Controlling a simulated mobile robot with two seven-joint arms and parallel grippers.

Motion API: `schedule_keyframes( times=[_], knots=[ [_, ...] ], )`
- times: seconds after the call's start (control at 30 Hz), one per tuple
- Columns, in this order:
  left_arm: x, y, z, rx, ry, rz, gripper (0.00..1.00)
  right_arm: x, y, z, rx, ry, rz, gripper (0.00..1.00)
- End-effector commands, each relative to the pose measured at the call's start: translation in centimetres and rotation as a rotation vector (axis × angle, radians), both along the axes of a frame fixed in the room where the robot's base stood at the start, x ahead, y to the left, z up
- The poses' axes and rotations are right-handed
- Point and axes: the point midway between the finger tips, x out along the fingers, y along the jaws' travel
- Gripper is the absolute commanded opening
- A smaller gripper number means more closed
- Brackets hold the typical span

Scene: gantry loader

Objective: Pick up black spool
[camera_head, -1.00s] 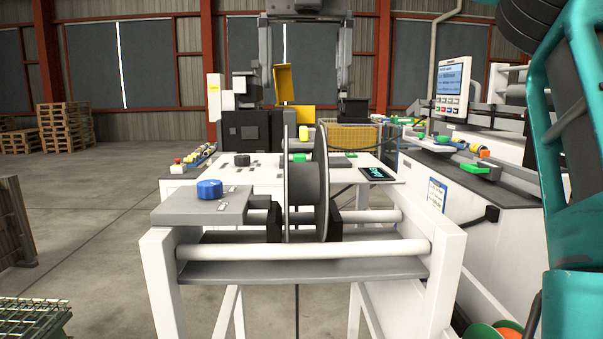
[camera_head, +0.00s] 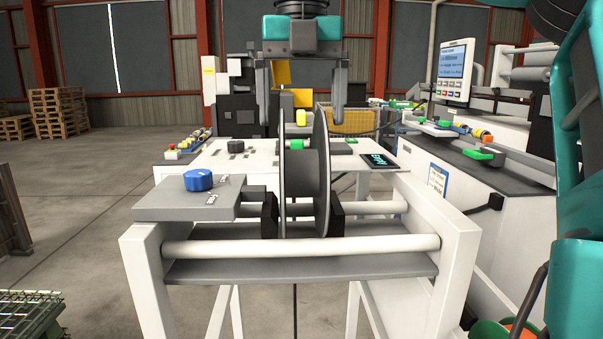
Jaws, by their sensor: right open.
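The black spool (camera_head: 316,180) stands upright between two wide, thin flanges in the white frame (camera_head: 300,247). Its flanges face left and right, and black blocks flank it low down. My right gripper (camera_head: 302,122) hangs from the top centre, pointing down and open, with nothing between its fingers. In the picture its fingers come down on either side of the spool's top edge, apart from it. How far behind or above the spool they are is hard to tell. My left gripper is out of view.
A grey plate with a blue knob (camera_head: 198,180) sits at the frame's left. Behind is a white table with a dark display (camera_head: 380,161). A white machine with a screen (camera_head: 455,72) stands at the right. Open floor lies at the left.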

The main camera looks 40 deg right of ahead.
Motion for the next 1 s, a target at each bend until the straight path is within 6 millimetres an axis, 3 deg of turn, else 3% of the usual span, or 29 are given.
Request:
schedule_keyframes(
  times=[0.4,0.7,1.0],
  knots=[
    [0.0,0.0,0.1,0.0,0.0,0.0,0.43,0.0,0.0,-4.8,0.001,0.002,0.001,0.92],
    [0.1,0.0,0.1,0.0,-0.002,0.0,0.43,0.0,0.0,-5.3,-0.001,-0.001,0.0,0.92],
    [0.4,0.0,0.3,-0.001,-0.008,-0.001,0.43,0.0,0.0,-5.3,-0.001,-0.001,0.0,0.63]
  ],
)
